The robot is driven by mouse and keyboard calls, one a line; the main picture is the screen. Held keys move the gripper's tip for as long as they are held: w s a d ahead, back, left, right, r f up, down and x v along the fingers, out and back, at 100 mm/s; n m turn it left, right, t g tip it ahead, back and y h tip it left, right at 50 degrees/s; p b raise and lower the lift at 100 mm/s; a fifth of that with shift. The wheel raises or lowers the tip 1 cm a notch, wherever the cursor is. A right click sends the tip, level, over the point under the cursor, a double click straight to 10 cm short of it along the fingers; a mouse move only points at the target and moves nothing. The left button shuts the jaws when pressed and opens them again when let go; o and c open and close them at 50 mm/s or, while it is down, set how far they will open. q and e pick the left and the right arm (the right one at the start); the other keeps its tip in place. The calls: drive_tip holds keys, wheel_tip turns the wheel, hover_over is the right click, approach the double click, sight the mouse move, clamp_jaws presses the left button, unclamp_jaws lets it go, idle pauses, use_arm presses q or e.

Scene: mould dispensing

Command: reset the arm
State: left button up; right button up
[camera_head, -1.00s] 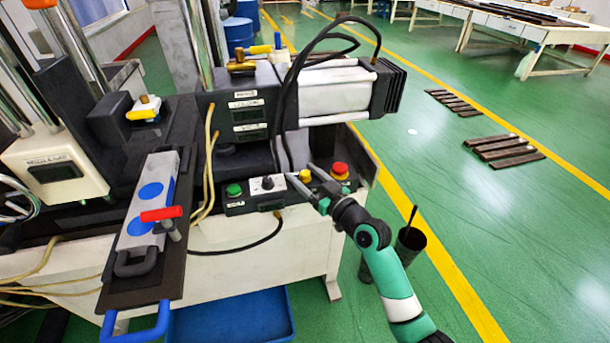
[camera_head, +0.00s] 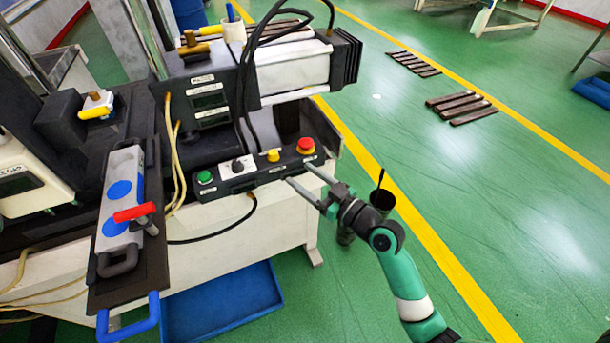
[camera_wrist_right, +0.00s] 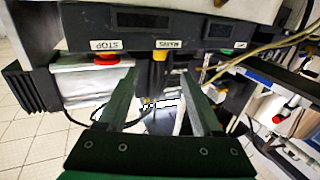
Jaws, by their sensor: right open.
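My right gripper (camera_head: 299,173) is open and empty, just in front of the control panel (camera_head: 255,178) and clear of its knobs. The panel carries a green button (camera_head: 204,177), a black knob on a white plate (camera_head: 238,166), a yellow button (camera_head: 273,155) and a red stop button (camera_head: 306,146). In the right wrist view the open fingers (camera_wrist_right: 160,78) point toward the panel, which appears upside down. The yellow button (camera_wrist_right: 160,54) shows between them and the red button (camera_wrist_right: 106,58) to the left. My left gripper is not in view.
A mould plate with blue discs and a red-handled clamp (camera_head: 133,213) lies at the left. A blue tray (camera_head: 220,307) sits below the bench. A dark bin (camera_head: 346,235) stands behind my right arm. Green floor at the right is largely clear, with metal bars (camera_head: 462,106) farther off.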

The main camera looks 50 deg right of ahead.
idle(0.3)
drive_tip(key=w+a+r+n+t+y+p, duration=0.1)
drive_tip(key=w+a+r+n+y+p, duration=0.2)
drive_tip(key=r, duration=0.6)
drive_tip(key=w+a+r+n+t+y+p, duration=0.1)
drive_tip(key=w+a+r+t+p, duration=0.1)
drive_tip(key=a+r, duration=0.55)
drive_tip(key=s+a+r+n+t+y+p, duration=0.1)
drive_tip(key=s+a+r+y+p, duration=0.15)
drive_tip(key=r, duration=0.65)
drive_tip(key=s+a+r+n+t+y+p, duration=0.1)
drive_tip(key=a+r+n, duration=0.15)
drive_tip(key=r, duration=0.75)
drive_tip(key=s+a+r+t+y+p, duration=0.15)
drive_tip(key=a+r, duration=0.25)
drive_tip(key=r, duration=0.5)
drive_tip(key=s+d+r+m+t+h+p, duration=0.1)
drive_tip(key=s+d+r+m+t+h, duration=0.15)
drive_tip(key=s+r+m+h, duration=0.65)
wheel_tip(320, 180, up, 39)
drive_tip(key=w+n+y+p, duration=0.1)
drive_tip(key=n+y+p, duration=0.2)
drive_tip(key=p, duration=3.5)
drive_tip(key=shift+w+a+r+y, duration=0.15)
drive_tip(key=shift+w+y, duration=0.15)
